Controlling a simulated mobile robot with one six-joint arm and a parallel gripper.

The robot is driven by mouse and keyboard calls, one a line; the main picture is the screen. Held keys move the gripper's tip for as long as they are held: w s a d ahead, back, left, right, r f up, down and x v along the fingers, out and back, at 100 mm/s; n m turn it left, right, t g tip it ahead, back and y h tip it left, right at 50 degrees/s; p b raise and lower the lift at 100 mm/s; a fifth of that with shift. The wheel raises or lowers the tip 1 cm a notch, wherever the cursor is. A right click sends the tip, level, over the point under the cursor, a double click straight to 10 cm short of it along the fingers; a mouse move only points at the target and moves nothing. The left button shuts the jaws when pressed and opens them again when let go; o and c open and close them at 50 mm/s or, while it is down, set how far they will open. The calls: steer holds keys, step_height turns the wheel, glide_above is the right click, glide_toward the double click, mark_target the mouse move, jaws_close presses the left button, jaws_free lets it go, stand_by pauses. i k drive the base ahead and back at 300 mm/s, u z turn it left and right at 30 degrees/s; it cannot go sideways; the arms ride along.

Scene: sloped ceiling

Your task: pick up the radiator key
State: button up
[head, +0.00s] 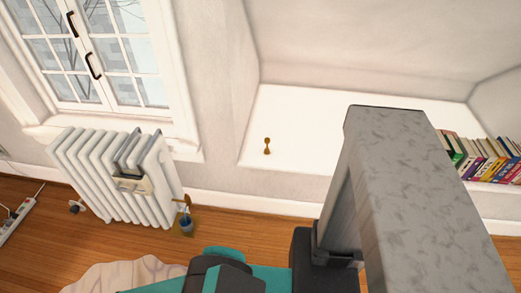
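A small brass-brown object (267,146), which looks like the radiator key, stands upright on the white ledge (290,110) of the wall recess, near its front left part. It has a rounded top and a wider foot. Nothing touches it. My gripper's fingers do not show in the head view. Teal and black parts of my own body fill the bottom middle, and a large grey beam that seems to be mine hides the right part of the ledge.
A white radiator (110,180) stands under the window at left, with a holder hung on it. Several books (485,158) line the ledge's right end. A power strip (18,222) lies far left. A pale rug (125,275) lies below.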

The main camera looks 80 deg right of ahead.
mark_target(267, 141)
steer(key=z, duration=0.15)
steer(key=i, duration=0.2)
steer(key=u, duration=0.75)
steer(key=k, duration=0.15)
steer(key=z, duration=3.55)
steer(key=i, duration=0.95)
steer(key=z, duration=0.05)
